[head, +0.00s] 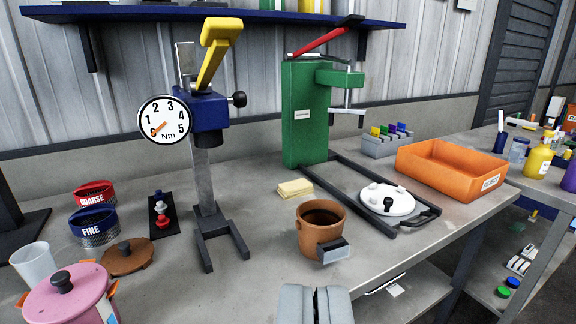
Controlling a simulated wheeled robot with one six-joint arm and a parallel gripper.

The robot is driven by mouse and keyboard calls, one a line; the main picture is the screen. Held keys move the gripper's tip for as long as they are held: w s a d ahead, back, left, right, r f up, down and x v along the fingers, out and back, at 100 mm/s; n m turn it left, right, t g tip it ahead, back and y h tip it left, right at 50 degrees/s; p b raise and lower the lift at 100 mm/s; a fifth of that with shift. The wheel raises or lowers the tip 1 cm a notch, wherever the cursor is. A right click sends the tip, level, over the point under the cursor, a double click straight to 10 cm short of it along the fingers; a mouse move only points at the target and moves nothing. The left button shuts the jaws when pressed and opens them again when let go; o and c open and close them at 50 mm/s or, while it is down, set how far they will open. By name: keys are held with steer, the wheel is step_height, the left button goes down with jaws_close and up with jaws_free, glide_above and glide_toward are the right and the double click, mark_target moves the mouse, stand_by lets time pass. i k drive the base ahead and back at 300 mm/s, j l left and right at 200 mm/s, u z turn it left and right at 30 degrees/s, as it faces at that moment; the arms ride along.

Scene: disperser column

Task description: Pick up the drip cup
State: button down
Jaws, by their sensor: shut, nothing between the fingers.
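A brown, open-topped round cup (310,241) with a grey block-shaped grip (334,251) on its front right side stands upright on the grey bench near its front edge. It looks like the drip cup, but no label on it confirms this. My gripper (316,295) shows at the bottom middle, its two grey fingers together with nothing between them. It is in front of the cup in the picture and apart from it. The inside of the cup is dark, so its contents cannot be told.
A blue stand with a dial (164,120) stands behind left, and a green press (304,112) behind. A white lidded disc (387,200) and an orange tray (452,166) are right. A pink pot (66,300) and a white cup (34,262) are left.

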mark_target(34, 262)
steer(key=u, duration=1.3)
